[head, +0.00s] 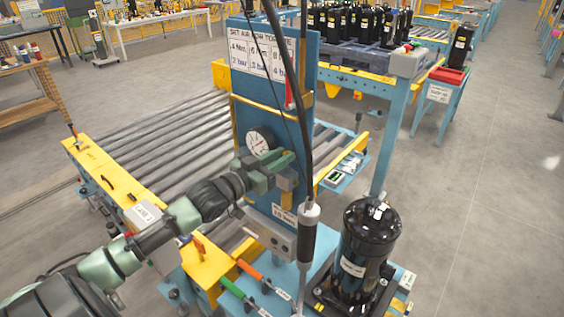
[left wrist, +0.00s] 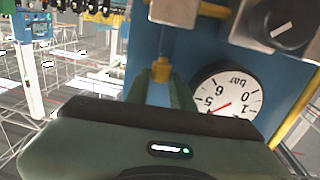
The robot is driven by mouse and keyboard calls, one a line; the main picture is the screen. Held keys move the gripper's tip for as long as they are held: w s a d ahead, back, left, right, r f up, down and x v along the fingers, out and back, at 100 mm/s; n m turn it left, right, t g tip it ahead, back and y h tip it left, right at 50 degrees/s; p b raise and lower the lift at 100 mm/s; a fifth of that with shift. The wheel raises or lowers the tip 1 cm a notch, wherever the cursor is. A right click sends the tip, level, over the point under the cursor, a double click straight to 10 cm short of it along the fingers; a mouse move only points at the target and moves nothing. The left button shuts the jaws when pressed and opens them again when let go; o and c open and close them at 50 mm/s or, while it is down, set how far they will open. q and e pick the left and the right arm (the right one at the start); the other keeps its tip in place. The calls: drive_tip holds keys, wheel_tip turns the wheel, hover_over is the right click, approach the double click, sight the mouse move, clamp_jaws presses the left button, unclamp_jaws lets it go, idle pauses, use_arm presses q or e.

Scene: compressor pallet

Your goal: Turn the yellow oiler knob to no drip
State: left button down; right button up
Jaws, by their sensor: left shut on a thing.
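My left gripper (head: 284,161) reaches in from the left to the blue post panel (head: 243,112), just right of the pressure gauge (head: 260,142). Its green fingers (left wrist: 163,77) are shut on the yellow oiler knob (left wrist: 133,69), which shows at the fingertips in the left wrist view; the fingers hide part of it. The knob's drip setting cannot be read. The gauge also shows upside down in the left wrist view (left wrist: 225,93). A black regulator knob (left wrist: 294,24) sits on a grey block above it there. My right gripper is not in view.
A black tool (head: 308,232) hangs on a cable in front of the post. A black compressor (head: 367,245) stands at lower right. Handled tools (head: 250,270) lie at the front. A roller conveyor (head: 160,140) runs behind my left arm. Open floor lies at right.

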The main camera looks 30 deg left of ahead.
use_arm(q)
drive_tip(key=shift+a+m+g+h+b, duration=0.2)
drive_tip(key=shift+m+g+h+b, duration=0.1)
drive_tip(key=shift+m+h+b, duration=0.6)
drive_tip(key=c, duration=1.2)
unclamp_jaws()
drive_tip(key=shift+d+r, duration=0.1)
drive_tip(key=shift+r, duration=0.1)
